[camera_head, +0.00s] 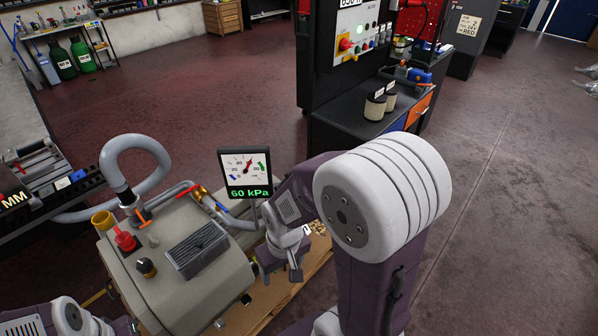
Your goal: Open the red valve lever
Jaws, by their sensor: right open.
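The red valve lever (187,190) is a short slanted bar beside a brass valve body (201,194), on the grey pipe behind the beige pump unit (185,272). I cannot tell its exact angle to the pipe. My right gripper (289,262) is open and points down, to the right of the pump unit and below the gauge display.
The gauge display (245,173) reads 60 kPa. A grey hose (148,143) arches up at the left of the pump. A red knob (125,240) and yellow cap (103,219) stand on its top. A black workbench (352,118) stands behind; open floor lies beyond.

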